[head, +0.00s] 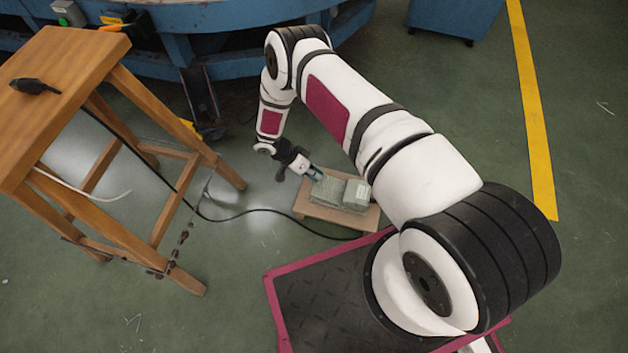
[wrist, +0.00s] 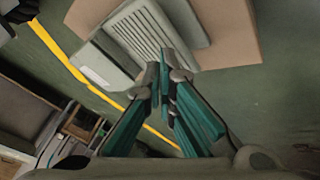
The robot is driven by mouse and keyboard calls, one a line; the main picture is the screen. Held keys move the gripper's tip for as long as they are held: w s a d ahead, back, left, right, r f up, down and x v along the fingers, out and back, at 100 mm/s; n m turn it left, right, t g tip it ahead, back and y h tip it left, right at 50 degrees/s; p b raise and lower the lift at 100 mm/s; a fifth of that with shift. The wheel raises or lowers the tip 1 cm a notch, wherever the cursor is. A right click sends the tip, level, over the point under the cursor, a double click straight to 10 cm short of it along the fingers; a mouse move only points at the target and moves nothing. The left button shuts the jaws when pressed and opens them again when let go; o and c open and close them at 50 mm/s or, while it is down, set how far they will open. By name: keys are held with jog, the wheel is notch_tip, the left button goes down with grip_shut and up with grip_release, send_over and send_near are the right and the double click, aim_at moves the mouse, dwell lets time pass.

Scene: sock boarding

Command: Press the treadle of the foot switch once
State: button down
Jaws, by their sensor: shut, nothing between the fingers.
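The foot switch (head: 340,192) is a grey-green box on a low wooden board (head: 310,210) on the floor. Its ribbed treadle (wrist: 145,32) shows in the wrist view, beside a smooth grey housing (wrist: 187,20). My gripper (head: 316,174) is shut and empty, with teal fingers. It reaches down from the left to the left end of the foot switch. In the wrist view the fingertips (wrist: 165,72) overlap the near edge of the ribbed treadle. I cannot tell whether they touch it. The tips hide a small part of that edge.
A wooden stool (head: 60,80) stands at the left, with a dark tool on its seat. A black cable (head: 250,212) runs over the floor to the foot switch. A blue machine base (head: 215,45) stands behind. The floor is clear toward the yellow line (head: 530,110).

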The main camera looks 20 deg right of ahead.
jog(key=shift+r, duration=0.2)
jog(key=r+p, duration=0.2)
jog(key=r, duration=0.1)
jog(key=r+p, duration=0.2)
jog(key=shift+s+d, duration=0.25)
jog(key=shift+d, duration=0.15)
dwell(0.8)
